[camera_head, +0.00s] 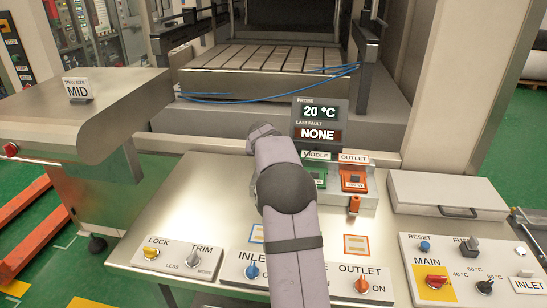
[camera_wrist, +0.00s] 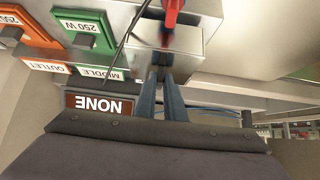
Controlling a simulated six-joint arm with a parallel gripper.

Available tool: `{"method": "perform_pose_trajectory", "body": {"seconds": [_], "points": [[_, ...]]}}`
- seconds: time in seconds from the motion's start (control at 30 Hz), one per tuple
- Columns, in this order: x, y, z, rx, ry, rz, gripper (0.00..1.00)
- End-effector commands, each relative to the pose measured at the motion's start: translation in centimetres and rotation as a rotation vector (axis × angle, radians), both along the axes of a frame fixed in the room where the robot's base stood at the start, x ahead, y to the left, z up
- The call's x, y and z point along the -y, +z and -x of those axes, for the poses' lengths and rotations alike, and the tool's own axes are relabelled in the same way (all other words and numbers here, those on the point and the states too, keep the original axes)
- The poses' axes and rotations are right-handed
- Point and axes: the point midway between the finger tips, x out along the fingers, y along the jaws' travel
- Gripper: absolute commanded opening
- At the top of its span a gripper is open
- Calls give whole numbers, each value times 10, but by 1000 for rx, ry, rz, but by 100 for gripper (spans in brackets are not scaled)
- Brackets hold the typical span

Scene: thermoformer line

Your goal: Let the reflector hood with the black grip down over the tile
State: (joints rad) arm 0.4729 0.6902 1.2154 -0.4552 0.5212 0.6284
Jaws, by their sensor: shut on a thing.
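In the wrist view, which is upside down, my gripper (camera_wrist: 161,84) is shut on the dark grip of a silver metal hood (camera_wrist: 194,42). The hood is beside the MIDDLE station, on the side away from OUTLET. Any tile under the hood is hidden, and I cannot tell whether the hood is touching anything below. A green 250 W tile (camera_wrist: 92,24) is at MIDDLE and an orange 250 W tile (camera_wrist: 34,28) is at OUTLET. In the head view, my arm covers the gripper and the hood; the green tile (camera_head: 318,179) and orange tile (camera_head: 353,178) show beside it.
A display (camera_head: 320,121) reads 20 °C and NONE behind the stations. A red part (camera_wrist: 172,18) shows close to the hood. A closed silver case (camera_head: 445,196) and a control panel (camera_head: 470,270) are at right. A thin dark cable passes near the hood.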

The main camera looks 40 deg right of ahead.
Motion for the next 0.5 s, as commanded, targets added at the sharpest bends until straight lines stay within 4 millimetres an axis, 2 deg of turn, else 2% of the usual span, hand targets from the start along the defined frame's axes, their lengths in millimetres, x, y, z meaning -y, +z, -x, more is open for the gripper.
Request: {"method": "perform_pose_trajectory", "body": {"seconds": [0.43,0.5], "points": [[0,-10,0,2,1,1,0],[0,-9,0,2,1,1,21]]}}
